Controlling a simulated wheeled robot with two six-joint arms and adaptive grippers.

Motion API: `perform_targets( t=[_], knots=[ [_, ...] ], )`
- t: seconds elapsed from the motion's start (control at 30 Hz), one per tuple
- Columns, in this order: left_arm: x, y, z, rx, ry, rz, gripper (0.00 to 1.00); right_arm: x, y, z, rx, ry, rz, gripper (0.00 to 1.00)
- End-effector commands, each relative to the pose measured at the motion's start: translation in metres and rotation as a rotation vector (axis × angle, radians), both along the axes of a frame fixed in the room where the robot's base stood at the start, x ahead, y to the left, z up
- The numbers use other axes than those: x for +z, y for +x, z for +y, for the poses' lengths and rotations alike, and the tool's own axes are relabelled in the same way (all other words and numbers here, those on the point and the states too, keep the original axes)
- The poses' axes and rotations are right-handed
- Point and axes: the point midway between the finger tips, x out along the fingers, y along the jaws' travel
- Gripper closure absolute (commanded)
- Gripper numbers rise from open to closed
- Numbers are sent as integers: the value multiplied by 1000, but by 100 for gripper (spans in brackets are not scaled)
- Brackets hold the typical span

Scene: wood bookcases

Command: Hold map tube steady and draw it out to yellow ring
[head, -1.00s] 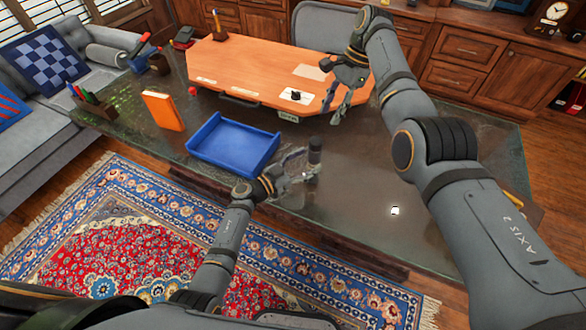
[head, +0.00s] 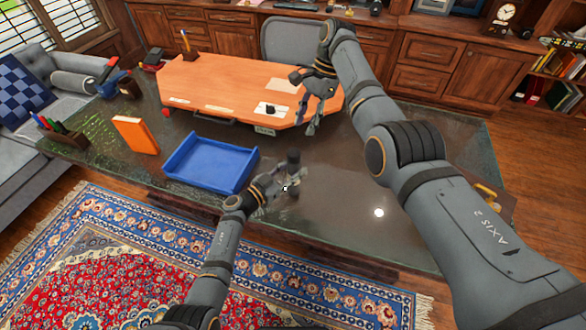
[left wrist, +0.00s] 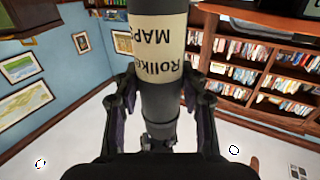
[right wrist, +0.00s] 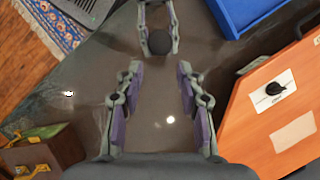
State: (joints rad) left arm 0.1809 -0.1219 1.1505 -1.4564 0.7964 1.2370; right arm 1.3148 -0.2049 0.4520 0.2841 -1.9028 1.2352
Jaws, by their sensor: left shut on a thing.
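The map tube (head: 293,158) is dark and stands roughly upright in my left gripper (head: 284,184), above the front of the desk. In the left wrist view the tube (left wrist: 160,100) runs between the two fingers, which are closed on it. A cream label with upside-down "MAPS" lettering shows above them. My right gripper (head: 314,112) is over the wooden board's right side. In the right wrist view its fingers (right wrist: 158,75) are apart and empty, with the tube's round black end (right wrist: 160,42) beyond them, between my left fingers. I see no yellow ring on the tube.
A blue tray (head: 208,180) lies left of the tube. An orange book (head: 136,135) and a pen holder (head: 62,133) stand further left. The orange wooden board (head: 215,90) covers the desk's back.

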Motion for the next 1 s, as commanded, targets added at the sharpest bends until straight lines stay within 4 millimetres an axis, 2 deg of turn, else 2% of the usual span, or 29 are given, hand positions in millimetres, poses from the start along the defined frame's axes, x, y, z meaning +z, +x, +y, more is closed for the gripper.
perform_targets(
  t=[0.03,0.13,0.2,0.37,0.47,0.57,0.67,0.8,1.0],
  knots=[
    [0,0,0,0,0,0,96,0,0,0,0,0,0,60],
    [0,0,0,0,0,0,96,-5,3,-1,-18,23,-7,46],
    [0,0,0,0,0,0,96,-17,10,-3,-65,79,-26,37],
    [0,0,0,0,0,0,96,-60,33,-14,-288,335,-112,37],
    [0,0,0,0,0,0,96,-84,33,-23,-439,529,-142,37],
    [0,0,0,0,1,1,96,-101,18,-31,-569,717,-133,37],
    [0,0,0,0,0,1,96,-112,-7,-41,-691,892,-101,37],
    [-1,0,0,0,0,1,96,-114,-42,-56,-835,1089,-36,37],
    [0,0,0,0,1,1,96,-111,-76,-68,-951,1248,51,37]
  ],
)
